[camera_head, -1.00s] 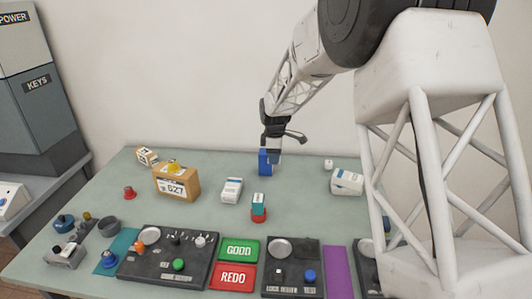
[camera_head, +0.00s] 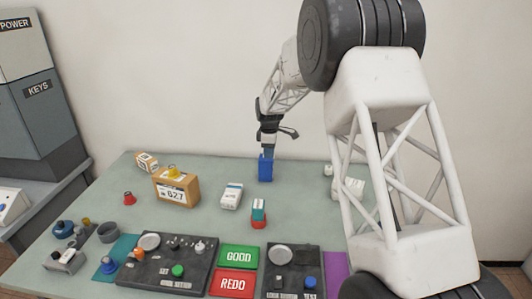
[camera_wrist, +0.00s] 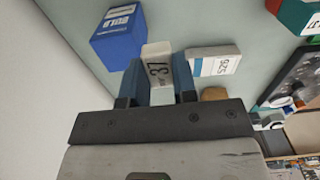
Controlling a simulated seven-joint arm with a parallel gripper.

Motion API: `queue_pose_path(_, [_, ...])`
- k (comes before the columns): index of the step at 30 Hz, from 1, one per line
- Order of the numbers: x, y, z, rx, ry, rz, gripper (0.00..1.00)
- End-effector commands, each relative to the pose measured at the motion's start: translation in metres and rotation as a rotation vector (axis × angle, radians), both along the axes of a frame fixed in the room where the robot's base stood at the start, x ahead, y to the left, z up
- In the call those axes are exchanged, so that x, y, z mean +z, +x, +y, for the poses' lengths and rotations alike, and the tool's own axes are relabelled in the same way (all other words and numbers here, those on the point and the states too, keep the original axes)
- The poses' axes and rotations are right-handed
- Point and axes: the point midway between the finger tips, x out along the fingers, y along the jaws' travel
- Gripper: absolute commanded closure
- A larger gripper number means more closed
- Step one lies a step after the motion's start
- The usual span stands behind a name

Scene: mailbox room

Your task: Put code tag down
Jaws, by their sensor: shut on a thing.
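My gripper (camera_wrist: 160,82) is shut on a small pale code tag (camera_wrist: 158,64) marked with dark digits that look like 31. The tag sits between the two blue-grey fingers in the wrist view. In the head view my gripper (camera_head: 268,152) points down at the far middle of the table, just above or behind a blue box (camera_head: 265,171). The held tag cannot be made out there. The blue box also shows beside the tag in the wrist view (camera_wrist: 118,36). I cannot tell whether the tag touches the table.
A white labelled box (camera_head: 231,196) lies nearby. A teal-and-red item (camera_head: 258,214) and an orange box with a number display (camera_head: 176,188) stand on the table. Control panels (camera_head: 165,268) and GOOD (camera_head: 239,256) and REDO (camera_head: 233,283) pads line the front. My arm hides the right side.

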Motion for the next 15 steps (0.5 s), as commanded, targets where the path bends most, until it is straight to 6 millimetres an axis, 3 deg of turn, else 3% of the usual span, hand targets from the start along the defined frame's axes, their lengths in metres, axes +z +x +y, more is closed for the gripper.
queue_pose_path(15, [-0.005,0.056,0.016,0.0,0.0,0.0,0.96])
